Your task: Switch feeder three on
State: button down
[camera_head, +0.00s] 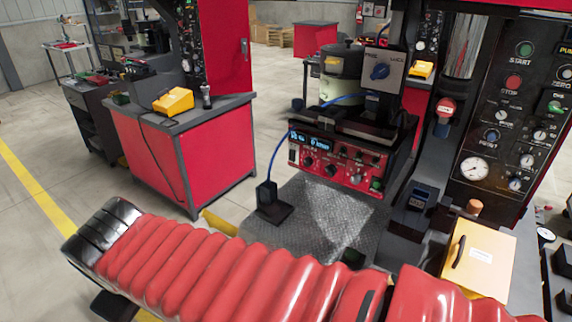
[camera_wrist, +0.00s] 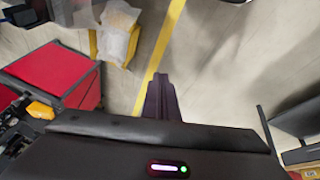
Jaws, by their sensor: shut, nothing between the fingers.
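A bowl feeder (camera_head: 341,72) stands in the middle of the head view on a dark base. Below it is a red-fronted control box (camera_head: 335,162) with lit blue displays, several knobs and a green button (camera_head: 376,184). A small pale switch (camera_head: 292,155) sits at the box's left end. Labels are too small to read, so I cannot tell which feeder is number three. My gripper (camera_wrist: 160,98) is shut and empty in the wrist view, over bare floor and away from the control box. In the head view my red-sleeved arm crosses the foreground.
A black pedal-like unit (camera_head: 268,201) with a blue cable sits on the metal plate (camera_head: 325,215). A red cabinet (camera_head: 180,155) carries a yellow device (camera_head: 173,101). A tall button panel (camera_head: 512,110) and a yellow box (camera_head: 478,257) stand at right. Open floor lies left.

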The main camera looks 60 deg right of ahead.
aim_at(291, 160)
jog(key=w+d+f+n+g+h, duration=0.2)
jog(key=d+f+n+h, duration=0.1)
jog(key=d, duration=1.3)
jog(key=w+d+f+n+g+h, duration=0.2)
jog(key=d+n+h, duration=0.4)
jog(key=d, duration=1.1)
jog(key=w+d+f+n+g+h, duration=0.2)
jog(key=d+n+h, duration=0.3)
jog(key=d, duration=1.1)
jog(key=shift+w+d+f+n+g, duration=0.25)
jog(key=shift+f+n+g, duration=0.25)
jog(key=shift+f, duration=0.4)
jog(key=shift+d, duration=0.15)
jog(key=x, duration=1.3)
jog(key=shift+d, duration=0.4)
